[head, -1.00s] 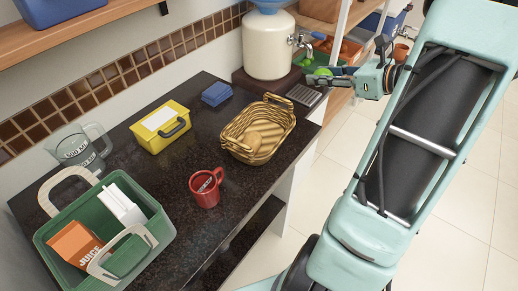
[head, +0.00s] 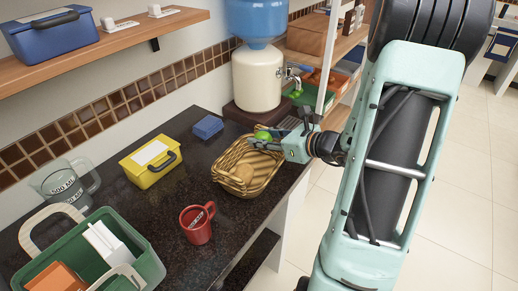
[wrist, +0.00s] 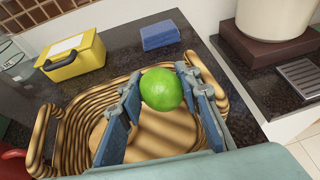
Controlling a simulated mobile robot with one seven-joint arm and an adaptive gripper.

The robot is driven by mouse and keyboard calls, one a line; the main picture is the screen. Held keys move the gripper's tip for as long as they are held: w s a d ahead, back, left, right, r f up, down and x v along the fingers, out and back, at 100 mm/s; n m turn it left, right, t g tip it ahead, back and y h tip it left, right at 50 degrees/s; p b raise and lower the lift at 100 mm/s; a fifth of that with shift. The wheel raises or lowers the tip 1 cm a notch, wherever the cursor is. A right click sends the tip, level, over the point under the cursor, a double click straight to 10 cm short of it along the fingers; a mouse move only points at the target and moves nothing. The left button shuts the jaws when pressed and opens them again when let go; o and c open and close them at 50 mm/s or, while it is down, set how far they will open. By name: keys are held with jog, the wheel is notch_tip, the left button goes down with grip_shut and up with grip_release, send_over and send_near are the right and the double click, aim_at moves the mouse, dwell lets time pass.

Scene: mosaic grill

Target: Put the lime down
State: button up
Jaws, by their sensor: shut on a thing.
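The lime (wrist: 162,89) is bright green and held between the fingertips of my gripper (wrist: 160,92) in the wrist view. In the head view the lime (head: 263,136) shows at the end of my gripper (head: 272,142), over the far right part of the wicker basket (head: 228,185). The basket also shows in the wrist view (wrist: 60,130), beneath my gripper. A round tan item (head: 243,173) lies in the basket. I cannot tell the exact height of the lime above the basket.
A red mug (head: 196,226), a yellow box (head: 150,165), a blue block (head: 207,127) and a green crate (head: 148,262) stand on the dark counter (head: 165,215). A water dispenser (head: 258,80) stands behind the basket. Counter between mug and yellow box is clear.

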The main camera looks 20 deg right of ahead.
jog(key=f, duration=0.3)
jog(key=shift+w+a+f, duration=0.1)
jog(key=shift+a+f, duration=0.05)
jog(key=shift+a, duration=0.25)
jog(key=shift+f, duration=0.35)
jog(key=shift+f+b, duration=0.45)
jog(key=shift+b, duration=0.2)
jog(key=shift+f, duration=0.2)
jog(key=o, duration=0.9)
jog(key=shift+r, duration=0.1)
